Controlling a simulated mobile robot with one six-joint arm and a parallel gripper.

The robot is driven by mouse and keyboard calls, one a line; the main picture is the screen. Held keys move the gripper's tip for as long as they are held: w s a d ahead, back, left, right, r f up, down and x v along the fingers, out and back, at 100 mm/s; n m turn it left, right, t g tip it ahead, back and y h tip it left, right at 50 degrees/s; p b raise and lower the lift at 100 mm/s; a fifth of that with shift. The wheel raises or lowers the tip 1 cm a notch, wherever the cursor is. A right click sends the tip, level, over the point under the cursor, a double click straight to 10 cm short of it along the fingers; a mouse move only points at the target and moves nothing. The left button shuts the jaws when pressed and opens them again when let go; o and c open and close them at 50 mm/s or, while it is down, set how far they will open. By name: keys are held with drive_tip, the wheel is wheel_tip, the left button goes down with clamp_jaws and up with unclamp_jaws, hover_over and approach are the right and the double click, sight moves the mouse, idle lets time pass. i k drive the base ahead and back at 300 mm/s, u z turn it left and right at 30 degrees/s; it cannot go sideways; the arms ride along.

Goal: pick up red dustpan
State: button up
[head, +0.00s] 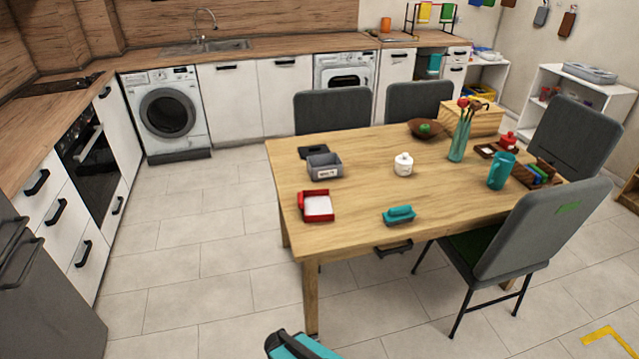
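A small red item with a white, flat inner area (318,206) lies on the front left part of the wooden table (350,240). It is the closest match to a red dustpan, but its shape is too small to be sure; the white part could be paper lying in it. A teal brush-like item (399,214) lies to its right, apart from it. My gripper's fingers do not show. A teal and dark shape at the bottom edge is cut off, and I cannot tell what it is.
A grey box (324,166), white lidded jar (403,164), teal vase (461,138), teal pitcher (501,171) and brown bowl (427,129) stand on the table. Grey chairs (540,230) stand at its back and right. The tiled floor (200,240) left of the table is clear.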

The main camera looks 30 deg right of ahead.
sight(317, 205)
drive_tip(key=k, duration=0.65)
drive_tip(key=u, duration=0.25)
drive_tip(key=i, duration=0.6)
drive_tip(key=u, duration=0.65)
drive_tip(key=i, duration=0.65)
drive_tip(key=u, duration=0.15)
